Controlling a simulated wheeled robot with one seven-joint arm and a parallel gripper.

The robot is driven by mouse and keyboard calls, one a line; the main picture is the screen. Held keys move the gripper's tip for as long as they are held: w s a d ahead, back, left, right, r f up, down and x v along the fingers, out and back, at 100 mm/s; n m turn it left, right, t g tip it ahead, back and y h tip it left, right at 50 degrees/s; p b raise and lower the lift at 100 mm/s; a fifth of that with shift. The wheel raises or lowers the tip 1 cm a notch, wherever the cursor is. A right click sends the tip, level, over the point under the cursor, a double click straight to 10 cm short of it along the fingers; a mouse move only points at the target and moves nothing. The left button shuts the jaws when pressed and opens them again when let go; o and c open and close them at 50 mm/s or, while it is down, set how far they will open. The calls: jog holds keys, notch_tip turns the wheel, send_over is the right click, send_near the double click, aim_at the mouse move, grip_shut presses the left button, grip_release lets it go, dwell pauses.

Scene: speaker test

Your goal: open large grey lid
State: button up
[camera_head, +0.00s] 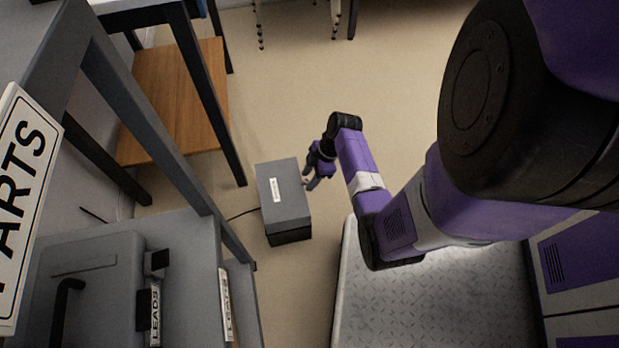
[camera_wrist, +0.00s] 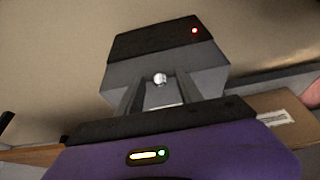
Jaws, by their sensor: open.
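A grey box with a large grey lid (camera_head: 287,206) sits on the floor, with a white label on its top and a darker lower body. The lid appears closed. My gripper (camera_head: 309,183) is at the box's right side, close to the lid's edge. In the wrist view, the grey face of the lid (camera_wrist: 205,80) is ahead, with a small round light knob (camera_wrist: 160,78) on it. My gripper (camera_wrist: 160,92) is open, its fingers on either side of the knob. I cannot tell whether they touch it. A dark part with a red light lies beyond.
A grey metal bench frame (camera_head: 150,110) and a wooden shelf (camera_head: 185,110) stand to the left. A dark cable runs to the box's left side. The tan floor (camera_head: 270,80) behind the box is mostly clear.

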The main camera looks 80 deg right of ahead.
grip_shut()
dwell(1.4)
